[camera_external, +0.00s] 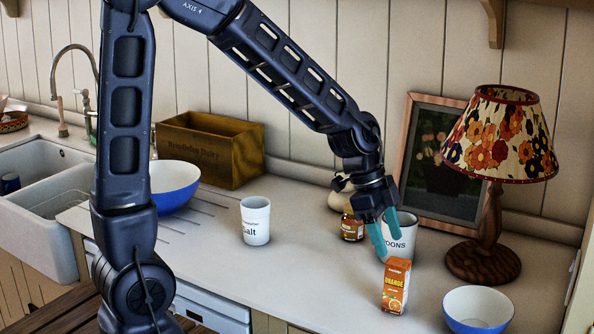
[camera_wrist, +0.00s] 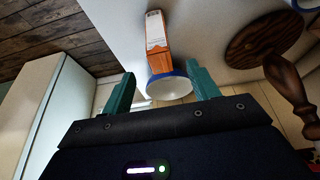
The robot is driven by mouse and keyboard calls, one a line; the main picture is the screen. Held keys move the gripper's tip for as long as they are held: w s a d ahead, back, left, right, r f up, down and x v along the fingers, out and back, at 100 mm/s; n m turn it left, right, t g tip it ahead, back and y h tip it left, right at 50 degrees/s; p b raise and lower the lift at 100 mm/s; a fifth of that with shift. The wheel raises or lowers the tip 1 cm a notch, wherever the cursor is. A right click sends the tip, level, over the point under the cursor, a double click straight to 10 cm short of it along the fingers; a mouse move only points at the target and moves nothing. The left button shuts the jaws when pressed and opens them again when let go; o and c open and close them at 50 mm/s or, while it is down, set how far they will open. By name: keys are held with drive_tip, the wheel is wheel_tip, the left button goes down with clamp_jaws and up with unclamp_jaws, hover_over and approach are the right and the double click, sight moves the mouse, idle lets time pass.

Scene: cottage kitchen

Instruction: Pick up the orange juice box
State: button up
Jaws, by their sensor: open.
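The orange juice box (camera_external: 396,286) stands upright on the white counter, orange with a printed front. In the wrist view the box (camera_wrist: 157,42) shows an orange part and a whitish side, beyond my fingertips and roughly between them in the picture. My gripper (camera_external: 385,243) has teal fingers spread apart, pointing down just above and slightly left of the box. In the wrist view its two fingers (camera_wrist: 162,74) are wide apart with nothing held between them. The box appears clear of both fingers.
A white mug marked "spoons" (camera_external: 403,242) stands close behind my fingers, beside a brown jar (camera_external: 352,228). A blue-and-white bowl (camera_external: 478,312) is right of the box, near a lamp (camera_external: 490,240). A salt mug (camera_external: 255,222) stands left; the counter between is clear.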

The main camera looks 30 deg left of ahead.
sight(406, 298)
drive_tip(key=shift+x, duration=5.15)
drive_tip(key=shift+a, duration=0.1)
drive_tip(key=c, duration=1.2)
